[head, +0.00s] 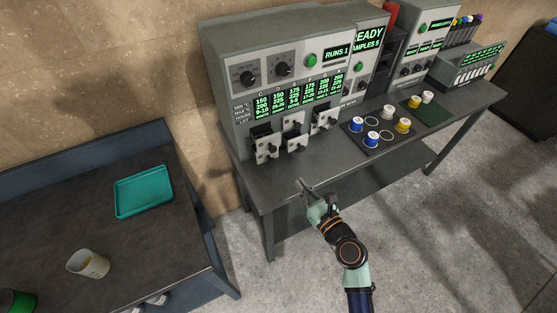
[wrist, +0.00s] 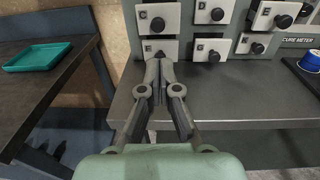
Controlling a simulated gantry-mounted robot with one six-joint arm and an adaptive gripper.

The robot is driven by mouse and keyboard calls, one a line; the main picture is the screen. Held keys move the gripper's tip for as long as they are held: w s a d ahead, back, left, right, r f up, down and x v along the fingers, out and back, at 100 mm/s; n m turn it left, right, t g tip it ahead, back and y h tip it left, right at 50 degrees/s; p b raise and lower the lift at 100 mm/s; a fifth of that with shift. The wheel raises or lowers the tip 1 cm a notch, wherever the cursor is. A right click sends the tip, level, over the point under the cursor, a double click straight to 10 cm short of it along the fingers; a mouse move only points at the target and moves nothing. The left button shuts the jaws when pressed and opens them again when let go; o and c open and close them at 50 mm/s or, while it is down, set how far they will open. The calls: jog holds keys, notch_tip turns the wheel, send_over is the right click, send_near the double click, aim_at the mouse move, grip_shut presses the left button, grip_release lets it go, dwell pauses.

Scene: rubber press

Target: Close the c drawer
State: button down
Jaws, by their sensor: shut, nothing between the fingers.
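The oven cabinet (head: 228,100) has white drawer fronts with black knobs in two rows. My gripper (head: 302,186) is shut and empty, in front of the bench edge, apart from the drawers. In the wrist view my gripper (wrist: 158,62) overlaps the lower part of the lower-left front.
The bench top (head: 270,184) before the drawers is clear. A dark mat (head: 382,146) with several blue, white and yellow cups lies to the right. A left table (head: 150,240) holds a teal tray (head: 144,190) and a beaker (head: 88,264). A gap separates the two tables.

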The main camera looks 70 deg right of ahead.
aim_at(274, 150)
jog(key=b+x, duration=0.2)
jog(key=x, duration=1.2)
jog(key=shift+a, duration=0.1)
